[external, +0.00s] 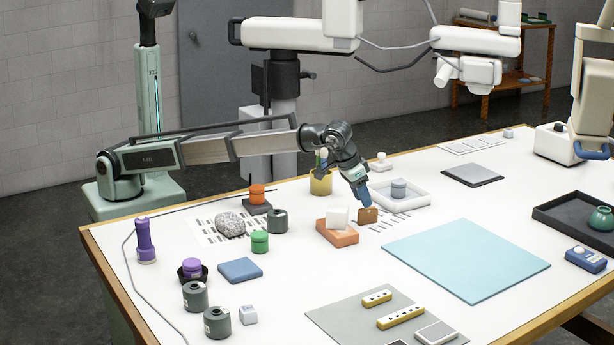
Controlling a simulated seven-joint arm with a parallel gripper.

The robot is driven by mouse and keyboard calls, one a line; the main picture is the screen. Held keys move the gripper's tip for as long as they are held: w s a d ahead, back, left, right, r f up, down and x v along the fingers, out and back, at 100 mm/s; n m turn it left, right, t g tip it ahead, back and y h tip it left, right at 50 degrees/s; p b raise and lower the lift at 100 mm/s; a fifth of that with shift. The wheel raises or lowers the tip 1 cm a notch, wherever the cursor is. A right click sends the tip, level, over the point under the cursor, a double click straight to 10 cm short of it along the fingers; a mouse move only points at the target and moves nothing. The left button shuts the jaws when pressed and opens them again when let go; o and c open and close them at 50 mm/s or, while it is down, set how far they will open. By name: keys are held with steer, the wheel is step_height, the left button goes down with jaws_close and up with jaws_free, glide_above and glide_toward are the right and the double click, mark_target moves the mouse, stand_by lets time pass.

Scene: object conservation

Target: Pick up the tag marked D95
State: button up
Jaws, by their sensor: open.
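A small brown tag-like plate (367,216) stands near the middle of the white table. Its marking is too small to read, so I cannot tell whether it is D95. My gripper (366,201) points down just above and behind its top edge, with blue fingertips. The gripper is open. The fingertips overlap the plate's top edge in this view, and I cannot tell whether they touch it or lie around it.
A white tray (415,203) with a grey weight (398,188) is just behind right. A yellow cup (320,183) stands behind. A light blue mat (465,260) lies clear at front right.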

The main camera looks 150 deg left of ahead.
mark_target(368, 210)
steer(key=shift+x, duration=2.95)
steer(key=shift+s+a, duration=0.15)
steer(key=shift+c, duration=0.4)
jaws_close()
